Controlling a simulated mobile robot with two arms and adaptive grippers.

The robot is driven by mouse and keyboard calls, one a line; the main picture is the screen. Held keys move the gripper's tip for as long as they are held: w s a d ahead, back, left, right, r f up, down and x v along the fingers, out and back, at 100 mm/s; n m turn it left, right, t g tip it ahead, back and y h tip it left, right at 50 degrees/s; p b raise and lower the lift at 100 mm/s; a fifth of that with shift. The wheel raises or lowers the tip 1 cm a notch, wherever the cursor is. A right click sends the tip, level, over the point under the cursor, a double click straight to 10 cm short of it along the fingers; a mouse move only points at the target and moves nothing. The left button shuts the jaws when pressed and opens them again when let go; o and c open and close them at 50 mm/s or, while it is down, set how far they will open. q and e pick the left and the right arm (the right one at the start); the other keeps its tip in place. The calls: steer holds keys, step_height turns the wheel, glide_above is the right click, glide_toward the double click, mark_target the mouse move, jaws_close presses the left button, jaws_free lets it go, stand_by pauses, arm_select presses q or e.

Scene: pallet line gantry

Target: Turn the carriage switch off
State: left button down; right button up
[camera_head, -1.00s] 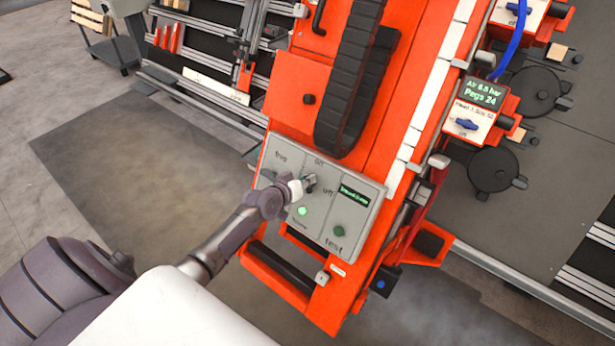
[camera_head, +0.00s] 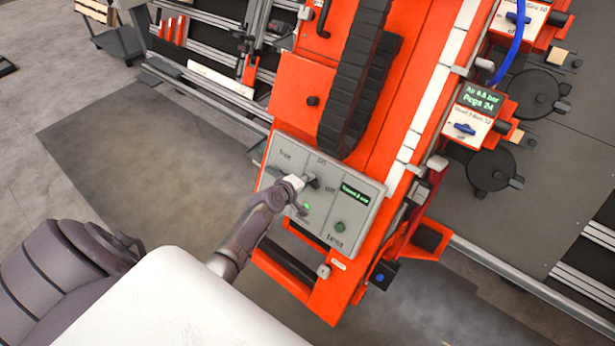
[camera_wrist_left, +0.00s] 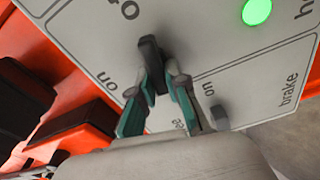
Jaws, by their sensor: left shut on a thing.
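The grey control panel (camera_head: 353,223) is on the orange carriage, with "on" and "off" lettering around a dark switch lever (camera_head: 313,182). My left gripper (camera_head: 304,182) is at the lever. In the left wrist view, my left gripper's teal-lined fingers (camera_wrist_left: 160,88) are shut on the switch lever (camera_wrist_left: 148,50), one on each side. The "off" lettering is beyond the lever there and "on" is to its left. I cannot tell exactly which label the lever points at. My right gripper is not in view.
The panel also has a lit green lamp (camera_head: 305,208), a dark green test button (camera_head: 340,226) and a small display (camera_head: 356,194). A black cable chain (camera_head: 357,80) rises above it. Blue-handled valve boxes (camera_head: 465,128) stand to the right. Open floor (camera_head: 130,170) lies left.

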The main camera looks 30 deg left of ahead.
arm_select(q)
steer(key=shift+s+f+n+p, duration=0.1)
steer(key=shift+n+p, duration=0.25)
steer(key=shift+n, duration=0.75)
steer(key=c, duration=1.2)
jaws_free()
steer(key=shift+o, duration=0.2)
steer(key=v, duration=1.2)
